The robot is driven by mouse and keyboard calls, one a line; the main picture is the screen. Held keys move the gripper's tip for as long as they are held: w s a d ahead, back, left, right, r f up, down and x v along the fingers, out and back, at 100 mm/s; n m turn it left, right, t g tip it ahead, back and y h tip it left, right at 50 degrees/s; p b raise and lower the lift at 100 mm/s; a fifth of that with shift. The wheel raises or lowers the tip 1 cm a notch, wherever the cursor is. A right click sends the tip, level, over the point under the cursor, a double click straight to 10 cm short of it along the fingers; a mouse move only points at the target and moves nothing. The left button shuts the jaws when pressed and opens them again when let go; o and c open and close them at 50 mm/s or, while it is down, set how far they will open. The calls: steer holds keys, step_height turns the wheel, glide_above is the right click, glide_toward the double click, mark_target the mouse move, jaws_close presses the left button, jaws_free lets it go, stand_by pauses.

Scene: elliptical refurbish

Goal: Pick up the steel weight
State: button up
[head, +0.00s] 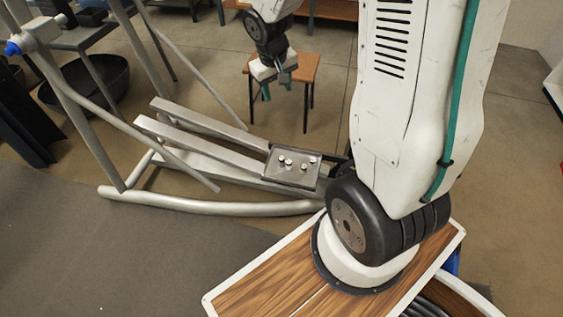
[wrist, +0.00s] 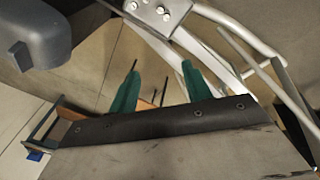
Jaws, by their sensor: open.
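A dark flat tray (head: 309,181) on the elliptical machine holds several small shiny metal pieces (head: 289,163). I cannot tell which of them is the steel weight. Part of the tray (wrist: 181,17) shows at the top edge of the wrist view with a few shiny pieces (wrist: 162,11) on it. My gripper (head: 277,91) hangs up and behind the tray in the head view, near a wooden stool. In the wrist view its two teal fingers (wrist: 158,90) stand apart with nothing between them. The gripper is open and touches no metal piece.
The elliptical's grey frame rails (head: 200,152) and a curved floor tube (head: 225,208) run beside the tray. A wooden-topped stool (head: 305,68) stands behind my gripper. A dark round tub (head: 95,82) is at left. Dark matting (head: 120,265) covers the floor in front.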

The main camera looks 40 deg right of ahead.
glide_above(282, 158)
steer(key=s+a+f+x, duration=0.1)
steer(key=s+a+x, duration=0.15)
steer(key=x, duration=1.15)
step_height(282, 158, down, 18)
steer(key=shift+r+y, duration=0.1)
steer(key=shift+y, duration=0.9)
steer(key=f, duration=0.2)
steer(key=w+f, duration=0.1)
steer(key=f, duration=0.2)
steer(key=shift+a+f, duration=0.1)
steer(key=shift+f, duration=0.25)
jaws_close()
